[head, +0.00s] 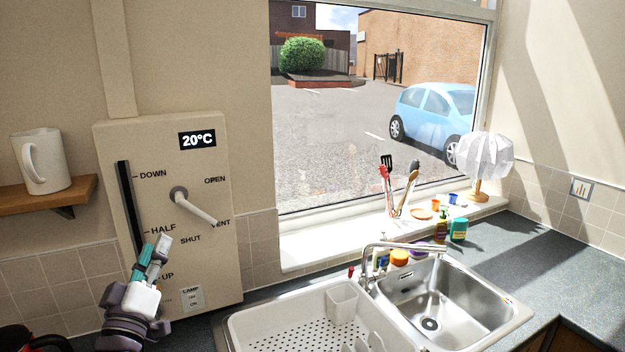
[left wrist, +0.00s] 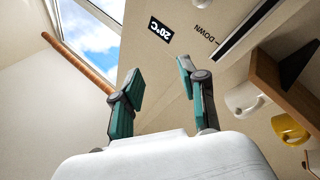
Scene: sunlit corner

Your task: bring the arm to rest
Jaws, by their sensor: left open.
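My left gripper (head: 155,247) is in the lower left of the head view, in front of the lower left part of a beige wall panel (head: 215,262). In the left wrist view the two fingers of the gripper (left wrist: 162,78) stand apart with nothing between them. The panel has a dark vertical slot (head: 127,190) marked DOWN, HALF and UP, whose lower end the gripper hides. A grey lever (head: 200,208) on the panel slants down to the right, among the words OPEN, VENT and SHUT. My right gripper is not seen.
A wooden shelf (head: 75,193) with a white mug (head: 41,160) is left of the panel. A white drainer (head: 275,328) and steel sink (head: 450,300) lie to the right. Utensils (head: 398,185) and a lamp (head: 484,158) stand on the windowsill. The far right counter is clear.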

